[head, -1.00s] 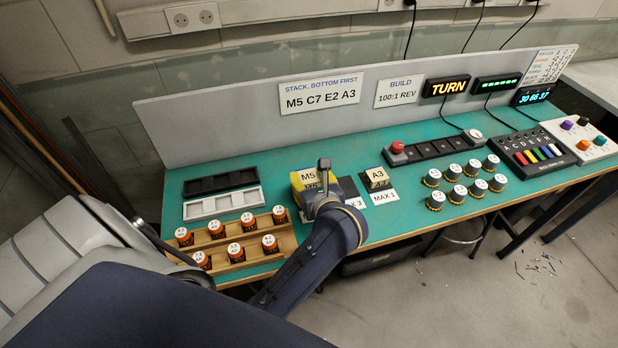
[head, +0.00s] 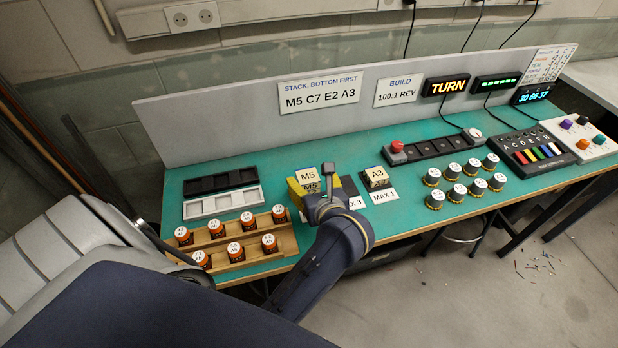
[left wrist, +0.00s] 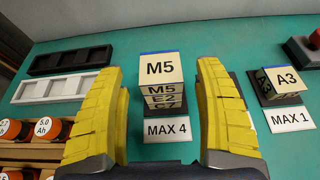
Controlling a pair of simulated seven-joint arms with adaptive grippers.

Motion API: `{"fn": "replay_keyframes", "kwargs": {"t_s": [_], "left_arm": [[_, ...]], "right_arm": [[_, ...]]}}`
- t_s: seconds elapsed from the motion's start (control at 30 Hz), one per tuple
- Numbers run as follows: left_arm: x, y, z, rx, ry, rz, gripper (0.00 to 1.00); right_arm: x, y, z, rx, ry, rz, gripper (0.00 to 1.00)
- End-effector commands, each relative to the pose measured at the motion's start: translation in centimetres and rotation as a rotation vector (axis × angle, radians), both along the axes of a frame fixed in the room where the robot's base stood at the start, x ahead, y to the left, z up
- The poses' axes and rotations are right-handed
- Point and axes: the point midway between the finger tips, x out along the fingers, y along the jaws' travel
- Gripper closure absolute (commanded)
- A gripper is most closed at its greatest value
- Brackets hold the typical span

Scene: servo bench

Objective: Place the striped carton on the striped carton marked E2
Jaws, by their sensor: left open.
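A carton marked M5 (left wrist: 161,68) tops a stack in the left wrist view; its top also shows in the head view (head: 308,175). Below it, the front labels read E2 (left wrist: 163,100) and C7 (left wrist: 165,107), so M5 sits directly on the E2 carton. Stripes are hard to make out. My left gripper (left wrist: 161,72) is open, its yellow fingers on either side of the stack with gaps visible. In the head view, the left gripper (head: 320,190) hides much of the stack. My right gripper is not in view.
A carton marked A3 (head: 376,174) stands to the right, behind a MAX 1 card (left wrist: 290,118). A wall sign (head: 320,92) reads M5 C7 E2 A3.

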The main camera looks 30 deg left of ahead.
Motion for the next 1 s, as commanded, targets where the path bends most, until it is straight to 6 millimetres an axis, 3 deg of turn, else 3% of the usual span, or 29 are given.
{"fn": "replay_keyframes", "kwargs": {"t_s": [0.4, 1.0], "left_arm": [[-2.8, -3.1, 1.6, 0.0, 0.001, 0.0, 0.3], [-3.0, -3.3, 1.8, 0.001, 0.001, 0.0, 0.3]], "right_arm": [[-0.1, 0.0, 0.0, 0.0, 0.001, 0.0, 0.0], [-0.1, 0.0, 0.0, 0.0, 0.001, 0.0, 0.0]]}}
